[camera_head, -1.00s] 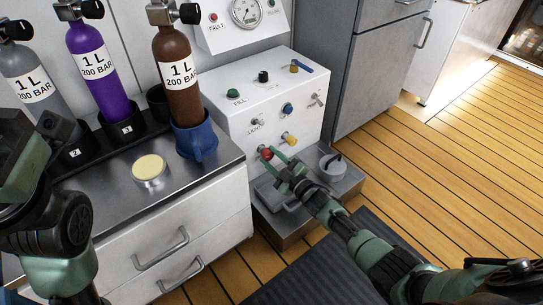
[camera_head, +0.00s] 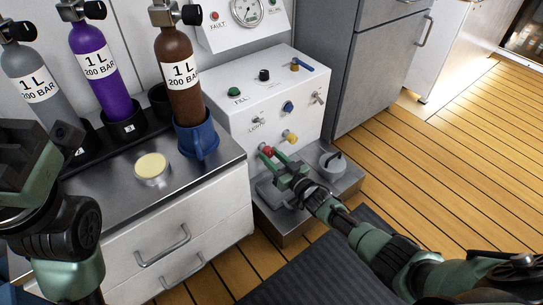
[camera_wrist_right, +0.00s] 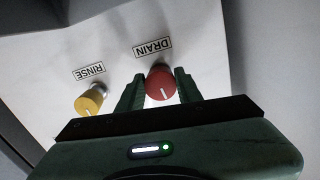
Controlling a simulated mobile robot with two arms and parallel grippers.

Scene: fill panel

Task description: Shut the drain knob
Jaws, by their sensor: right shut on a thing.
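The drain knob (camera_head: 266,151) is red and sits low on the front of the white panel box (camera_head: 225,110). In the right wrist view the red drain knob (camera_wrist_right: 160,84) is under the DRAIN label, its white mark pointing down and slightly right. My right gripper (camera_head: 272,156) reaches it from the lower right. In the right wrist view my right gripper (camera_wrist_right: 158,90) has one finger on each side of the knob and is shut on it. My left gripper (camera_head: 25,165) is at the left edge of the head view; its fingers cannot be made out clearly.
The yellow rinse knob (camera_wrist_right: 90,102) is beside the drain knob, and also shows in the head view (camera_head: 291,138). Labelled cylinders (camera_head: 183,80) stand on the left counter.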

